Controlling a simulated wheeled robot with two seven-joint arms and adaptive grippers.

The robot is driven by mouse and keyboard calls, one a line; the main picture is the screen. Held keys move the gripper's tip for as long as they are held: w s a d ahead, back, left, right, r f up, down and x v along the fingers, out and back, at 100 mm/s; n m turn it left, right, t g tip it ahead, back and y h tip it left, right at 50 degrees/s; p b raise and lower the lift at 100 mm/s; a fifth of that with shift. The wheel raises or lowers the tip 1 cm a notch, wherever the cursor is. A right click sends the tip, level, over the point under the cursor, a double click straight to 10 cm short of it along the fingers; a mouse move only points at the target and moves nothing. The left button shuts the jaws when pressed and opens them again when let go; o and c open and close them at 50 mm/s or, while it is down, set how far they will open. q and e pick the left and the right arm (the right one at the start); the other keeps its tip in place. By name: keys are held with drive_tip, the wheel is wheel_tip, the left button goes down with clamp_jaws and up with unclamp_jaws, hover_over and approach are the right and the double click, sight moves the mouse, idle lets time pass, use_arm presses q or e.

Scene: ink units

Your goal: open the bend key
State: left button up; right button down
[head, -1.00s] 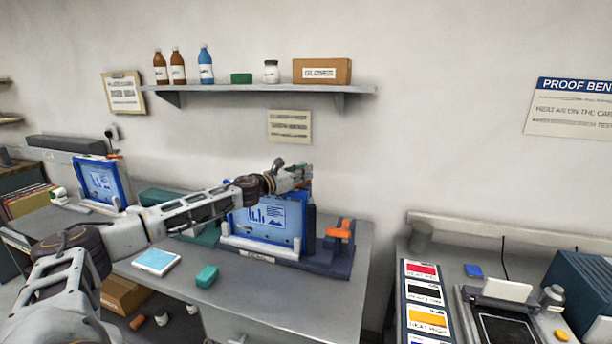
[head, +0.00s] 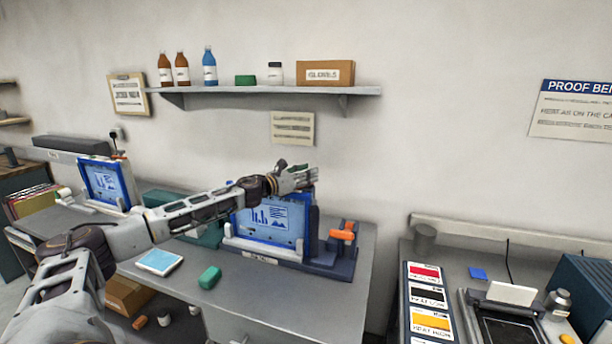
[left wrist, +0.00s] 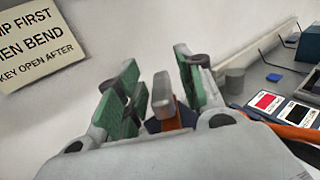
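My left gripper (head: 303,178) is above the top right of a blue-framed panel (head: 270,226) on the bench. In the left wrist view its green-padded fingers (left wrist: 157,88) are open. A grey upright bar (left wrist: 163,92) shows between the pads, with gaps to both. Orange and dark blue parts show low behind it. An orange handle (head: 342,234) sits on the dark blue fixture (head: 340,262) right of the panel, below and right of the gripper. I cannot tell which part is the bend key. My right gripper is not in view.
A wall shelf (head: 265,91) with bottles and boxes is above the arm. A second blue-framed panel (head: 105,182) stands at the left. A green block (head: 209,278) and a pale blue pad (head: 159,262) lie on the bench. The bench front right is clear.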

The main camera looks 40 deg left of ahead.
use_arm(q)
drive_tip(key=shift+v, duration=0.85)
idle(0.3)
drive_tip(key=shift+v, duration=2.9)
idle(1.0)
idle(0.5)
